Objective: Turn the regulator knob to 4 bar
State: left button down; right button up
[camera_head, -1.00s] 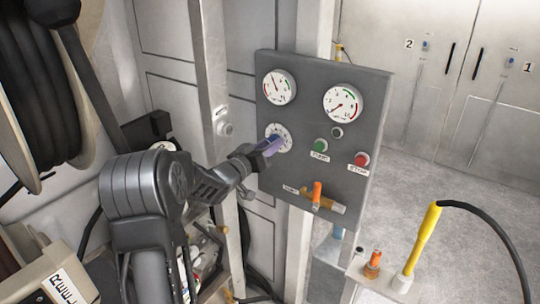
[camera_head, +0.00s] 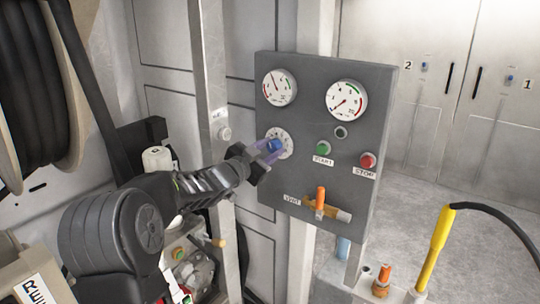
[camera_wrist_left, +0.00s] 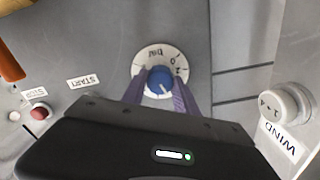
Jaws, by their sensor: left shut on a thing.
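The blue regulator knob (camera_head: 274,145) sits on a white round dial on the grey panel (camera_head: 300,120). In the left wrist view the knob (camera_wrist_left: 160,80) shows a white pointer line, and the dial (camera_wrist_left: 150,58) reads "bar" with numbers upside down. My left gripper (camera_head: 268,149) reaches the knob from the left, its purple fingers shut on the knob's two sides. The fingers (camera_wrist_left: 160,98) also flank it in the left wrist view. The exact pointer value is too small to read. My right gripper is in neither view.
Two gauges (camera_head: 279,88) (camera_head: 346,100) are above the knob. A green START button (camera_head: 323,148), red STOP button (camera_head: 367,160) and orange VENT lever (camera_head: 320,198) are to the right and below. A WIND knob (camera_wrist_left: 285,103) is on the post. A yellow-handled hose (camera_head: 439,240) stands at right.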

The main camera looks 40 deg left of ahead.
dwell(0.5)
pick_arm(q)
jog(key=c, duration=0.9)
grip_release()
jog(key=shift+c, duration=0.2)
jog(key=shift+s, duration=0.1)
jog(key=s, duration=0.7)
jog(key=shift+s+b, duration=0.3)
jog(key=shift+b, duration=0.05)
